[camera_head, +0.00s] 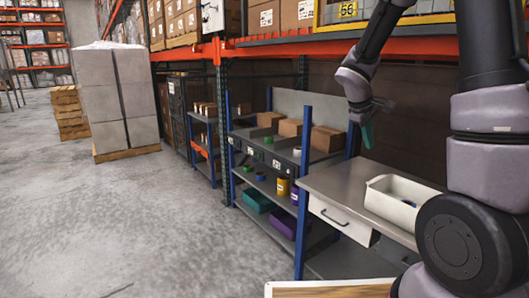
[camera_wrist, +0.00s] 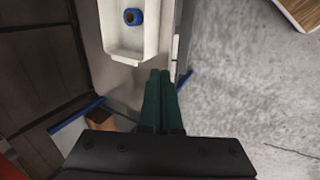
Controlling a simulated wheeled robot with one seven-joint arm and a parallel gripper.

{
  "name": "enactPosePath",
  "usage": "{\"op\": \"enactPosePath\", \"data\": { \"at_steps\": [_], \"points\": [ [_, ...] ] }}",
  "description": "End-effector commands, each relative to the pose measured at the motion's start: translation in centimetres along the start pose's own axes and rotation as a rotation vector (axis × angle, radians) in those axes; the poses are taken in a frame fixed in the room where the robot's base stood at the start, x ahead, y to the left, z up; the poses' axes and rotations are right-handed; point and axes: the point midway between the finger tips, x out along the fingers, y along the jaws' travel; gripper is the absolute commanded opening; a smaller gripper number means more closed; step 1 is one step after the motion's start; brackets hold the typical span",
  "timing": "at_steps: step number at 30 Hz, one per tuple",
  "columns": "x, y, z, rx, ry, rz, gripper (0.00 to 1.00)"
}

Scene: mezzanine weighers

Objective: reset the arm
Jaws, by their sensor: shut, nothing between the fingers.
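My gripper (camera_head: 368,134) hangs in the air above the far end of the grey workbench (camera_head: 335,184), with its green fingers pointing down. In the wrist view my gripper (camera_wrist: 163,74) shows its two green fingers pressed together with nothing between them. My arm comes in from the right side of the head view and bends over the bench. The gripper is apart from the white bin and touches nothing that I can see.
A white bin (camera_head: 374,207) stands on the bench with a blue roll (camera_wrist: 133,17) inside. Shelving (camera_head: 266,186) with boxes, cups and bins stands left of the bench. A wrapped pallet stack (camera_head: 118,95) stands farther back. The concrete floor (camera_head: 130,220) at left is clear.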

Motion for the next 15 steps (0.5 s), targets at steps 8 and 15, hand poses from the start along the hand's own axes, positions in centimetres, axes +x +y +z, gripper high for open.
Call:
{"op": "enactPosePath", "data": {
  "at_steps": [8, 15],
  "points": [
    [-10.6, -1.4, 6.9, 0.467, 0.147, -0.179, 0.0],
    [-18.1, -5.0, 11.9, 0.8, 0.287, -0.363, 0.0]
  ]
}}
